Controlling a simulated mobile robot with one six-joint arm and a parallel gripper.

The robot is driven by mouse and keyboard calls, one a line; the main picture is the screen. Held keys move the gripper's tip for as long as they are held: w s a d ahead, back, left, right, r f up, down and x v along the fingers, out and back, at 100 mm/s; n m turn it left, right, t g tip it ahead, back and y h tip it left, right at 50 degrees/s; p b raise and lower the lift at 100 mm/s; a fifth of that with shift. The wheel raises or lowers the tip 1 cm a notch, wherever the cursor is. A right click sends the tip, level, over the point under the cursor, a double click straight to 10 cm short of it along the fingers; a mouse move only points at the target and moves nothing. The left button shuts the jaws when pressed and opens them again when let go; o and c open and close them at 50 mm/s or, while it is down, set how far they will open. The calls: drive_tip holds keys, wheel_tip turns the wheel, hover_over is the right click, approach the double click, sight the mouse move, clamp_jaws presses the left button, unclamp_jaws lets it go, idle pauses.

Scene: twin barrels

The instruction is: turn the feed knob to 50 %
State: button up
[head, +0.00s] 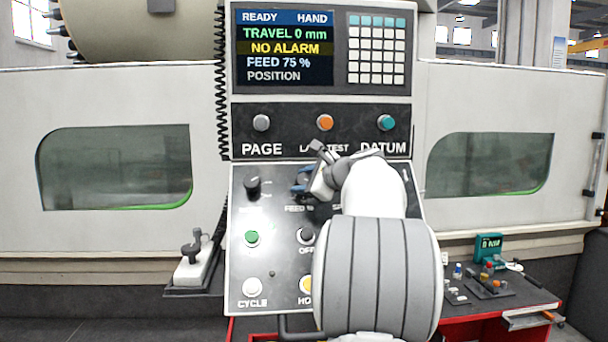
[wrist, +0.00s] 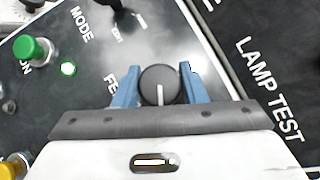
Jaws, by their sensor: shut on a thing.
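The feed knob (wrist: 160,85) is a dark round knob with a white pointer line. In the wrist view it sits between the two blue fingers of my gripper (wrist: 158,84), which is shut on it. The "FEED %" label beside it is partly covered by my gripper. In the head view my gripper (head: 303,183) is at the knob, and the knob itself is mostly hidden. The display (head: 284,48) reads READY, HAND, TRAVEL 0 mm, NO ALARM, FEED 75 % and POSITION.
The mode knob (head: 252,187) is left of my gripper. The lamp test button (head: 325,122) is above it. The green button (head: 251,239) and white cycle button (head: 251,286) are lower left. A red bench (head: 470,322) with loose items stands at lower right.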

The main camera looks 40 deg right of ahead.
drive_tip(key=n+g+y+p, duration=0.1)
drive_tip(key=n+g+p, duration=0.1)
drive_tip(key=n, duration=0.1)
drive_tip(key=shift+n+p, duration=0.35)
drive_tip(key=shift+n, duration=0.05)
drive_tip(key=shift+n+g+y+p, duration=0.4)
drive_tip(key=shift+n, duration=0.1)
drive_tip(key=shift+f, duration=0.15)
drive_tip(key=o, duration=1)
drive_tip(key=shift+s, duration=0.1)
drive_tip(key=b+v, duration=0.2)
drive_tip(key=v, duration=0.6)
